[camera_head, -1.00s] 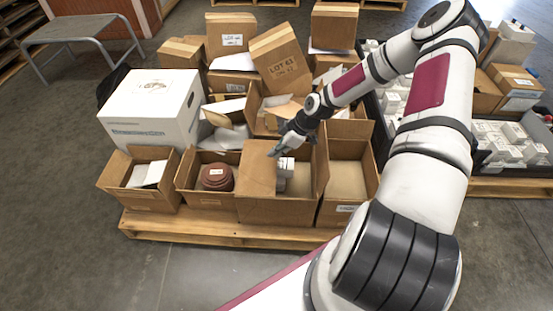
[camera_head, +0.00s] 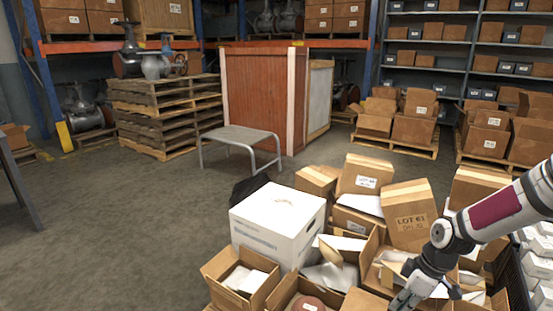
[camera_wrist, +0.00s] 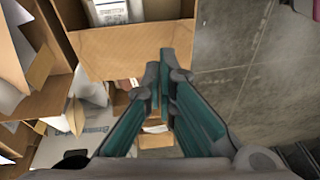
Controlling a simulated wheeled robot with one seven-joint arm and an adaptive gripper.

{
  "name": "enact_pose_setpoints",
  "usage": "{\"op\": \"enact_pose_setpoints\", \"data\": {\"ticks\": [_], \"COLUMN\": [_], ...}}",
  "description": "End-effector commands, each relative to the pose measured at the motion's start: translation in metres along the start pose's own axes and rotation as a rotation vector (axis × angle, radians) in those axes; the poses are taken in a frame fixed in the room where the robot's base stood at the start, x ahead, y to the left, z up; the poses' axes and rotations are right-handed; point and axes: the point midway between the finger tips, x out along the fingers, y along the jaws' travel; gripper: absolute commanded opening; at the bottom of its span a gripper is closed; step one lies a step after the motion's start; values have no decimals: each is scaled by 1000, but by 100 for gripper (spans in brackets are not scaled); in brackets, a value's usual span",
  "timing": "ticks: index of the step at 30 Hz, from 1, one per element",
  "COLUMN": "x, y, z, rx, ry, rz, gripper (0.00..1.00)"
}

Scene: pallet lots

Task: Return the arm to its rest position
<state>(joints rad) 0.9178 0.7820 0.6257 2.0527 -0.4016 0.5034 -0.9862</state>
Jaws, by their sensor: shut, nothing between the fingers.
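My arm (camera_head: 505,208), white with a maroon panel, enters from the right edge of the head view. It reaches left over the boxes on the pallet. My gripper (camera_head: 408,294) hangs at its end, low in the picture, over the open cartons. In the wrist view my gripper (camera_wrist: 162,75) has its dark green fingers drawn together, with nothing held between them. An open carton (camera_wrist: 130,42) lies beyond the fingertips in that view. Whether the fingers touch any carton cannot be told.
A white box (camera_head: 280,222) and a LOT 63 carton (camera_head: 408,215) stand close to the arm. White small boxes (camera_head: 540,245) lie at the right. A grey bench (camera_head: 240,136) and a pallet stack (camera_head: 165,110) stand further back.

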Motion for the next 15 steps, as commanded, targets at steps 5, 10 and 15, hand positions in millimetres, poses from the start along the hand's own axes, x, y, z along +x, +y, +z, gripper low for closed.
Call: {"op": "enact_pose_setpoints", "data": {"ticks": [5, 10, 15], "x": [-55, -106, -155], "y": [-32, -67, -108], "z": [-1, -2, -6], "rx": [85, 198, 324], "ry": [-161, -272, -340], "rz": [26, 77, 145], "gripper": [0, 0, 0]}}
